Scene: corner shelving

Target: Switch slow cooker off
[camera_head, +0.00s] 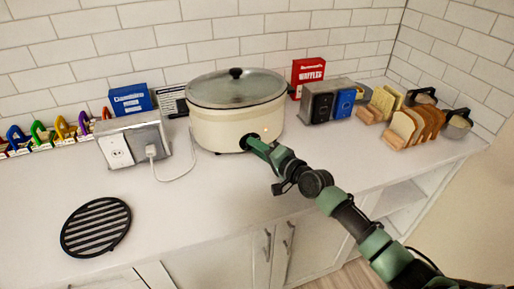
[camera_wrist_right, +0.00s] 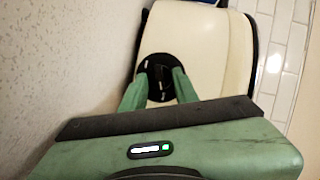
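The slow cooker (camera_head: 236,109) is a cream oval pot with a glass lid and black lid knob. It stands on the counter against the tiled wall. Its round black dial (camera_wrist_right: 158,75) shows on the cream front in the right wrist view. My right gripper (camera_head: 254,144) reaches the cooker's lower front in the head view, covering the dial there. In the wrist view its green fingers (camera_wrist_right: 159,84) stand apart at either side of the dial, with a gap between them. Contact with the dial cannot be told. My left gripper is not in view.
A cord runs from the cooker to a plugged outlet box (camera_head: 133,142) at left. A black round trivet (camera_head: 96,227) lies at front left. The front middle counter is clear.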

